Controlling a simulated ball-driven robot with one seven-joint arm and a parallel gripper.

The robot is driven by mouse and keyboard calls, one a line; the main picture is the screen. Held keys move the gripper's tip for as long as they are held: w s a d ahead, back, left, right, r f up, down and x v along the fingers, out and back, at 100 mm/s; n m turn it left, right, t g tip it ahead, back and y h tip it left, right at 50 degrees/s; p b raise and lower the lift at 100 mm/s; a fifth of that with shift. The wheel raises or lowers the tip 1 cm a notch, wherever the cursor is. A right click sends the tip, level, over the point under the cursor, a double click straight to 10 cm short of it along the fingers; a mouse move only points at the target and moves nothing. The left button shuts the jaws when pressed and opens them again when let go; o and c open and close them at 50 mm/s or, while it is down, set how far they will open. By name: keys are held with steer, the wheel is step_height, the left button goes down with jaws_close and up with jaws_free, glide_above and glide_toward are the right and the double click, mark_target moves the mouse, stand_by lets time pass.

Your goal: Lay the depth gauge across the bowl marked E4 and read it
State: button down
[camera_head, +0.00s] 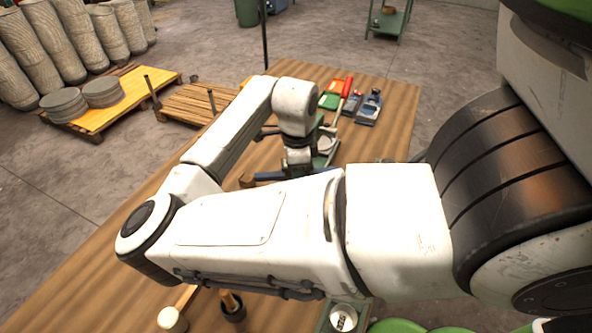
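My gripper (299,166) points down over the far middle of the wooden table, below my white wrist. Its fingers are small, dark and partly hidden behind my forearm, so I cannot tell whether they are open or hold anything. A dark blue bar (268,176) lies just left of it; I cannot tell whether it is the depth gauge. A pale round piece (327,144) on a green base sits just right of the gripper. Another pale round piece with dark marks (343,318) shows at the bottom edge; the marks are unreadable. I cannot make out a bowl marked E4.
A pale-headed mallet (172,319) and a dark cup (233,308) stand near the front. The table (120,250) is bare at left. Pallets (195,102) stand beyond it.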

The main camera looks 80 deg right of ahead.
steer(key=shift+f+b, duration=2.35)
steer(key=shift+f, duration=1.2)
steer(key=shift+f, duration=0.25)
steer(key=shift+c, duration=2.4)
jaws_free()
step_height(320, 180, up, 11)
steer(key=shift+f+b, duration=0.1)
steer(key=shift+b, duration=0.5)
